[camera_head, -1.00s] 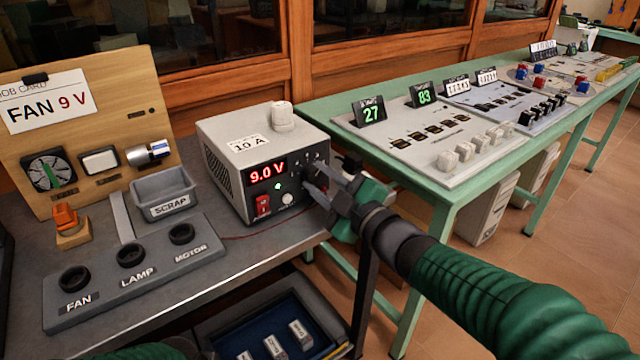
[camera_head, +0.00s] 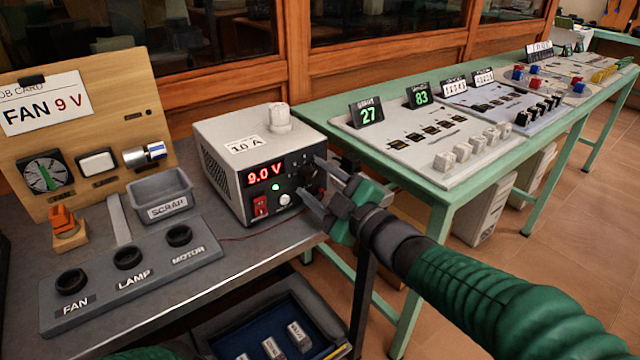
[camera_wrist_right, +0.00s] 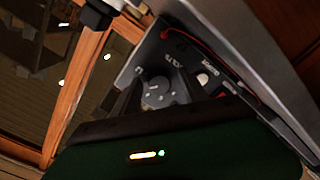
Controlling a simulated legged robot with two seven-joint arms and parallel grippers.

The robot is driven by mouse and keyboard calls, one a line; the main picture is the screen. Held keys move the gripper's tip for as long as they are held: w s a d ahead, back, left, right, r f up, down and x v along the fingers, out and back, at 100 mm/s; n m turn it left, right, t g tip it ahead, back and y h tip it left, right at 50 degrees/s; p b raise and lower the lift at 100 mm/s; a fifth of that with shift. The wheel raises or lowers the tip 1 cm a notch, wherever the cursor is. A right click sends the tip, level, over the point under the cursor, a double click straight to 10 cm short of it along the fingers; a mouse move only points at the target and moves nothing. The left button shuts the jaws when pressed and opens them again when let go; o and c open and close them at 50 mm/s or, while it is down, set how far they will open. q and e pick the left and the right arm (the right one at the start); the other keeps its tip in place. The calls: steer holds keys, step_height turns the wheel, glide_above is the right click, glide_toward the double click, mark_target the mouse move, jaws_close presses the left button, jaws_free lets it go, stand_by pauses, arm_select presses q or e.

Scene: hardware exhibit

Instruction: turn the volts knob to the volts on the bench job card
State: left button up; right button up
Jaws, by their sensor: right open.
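The job card (camera_head: 46,102) on the wooden board at the left reads FAN 9 V. The power supply (camera_head: 262,165) shows 9.0 V in red on its display (camera_head: 266,174). Its dark volts knob (camera_head: 309,174) is at the right of the front panel, partly hidden by my right gripper (camera_head: 311,178). That gripper is open, with one finger on each side of the knob and a gap visible. The right wrist view shows the round grey knob (camera_wrist_right: 158,92) between the fingers.
A grey panel (camera_head: 135,270) with FAN, LAMP and MOTOR sockets lies in front of a SCRAP bin (camera_head: 160,195). An open drawer (camera_head: 270,325) sits below the bench. A green table (camera_head: 420,185) with switch panels stands at the right.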

steer(key=p+v, duration=0.3)
steer(key=v, duration=1.3)
steer(key=shift+s+d, duration=0.25)
steer(key=shift+s, duration=0.1)
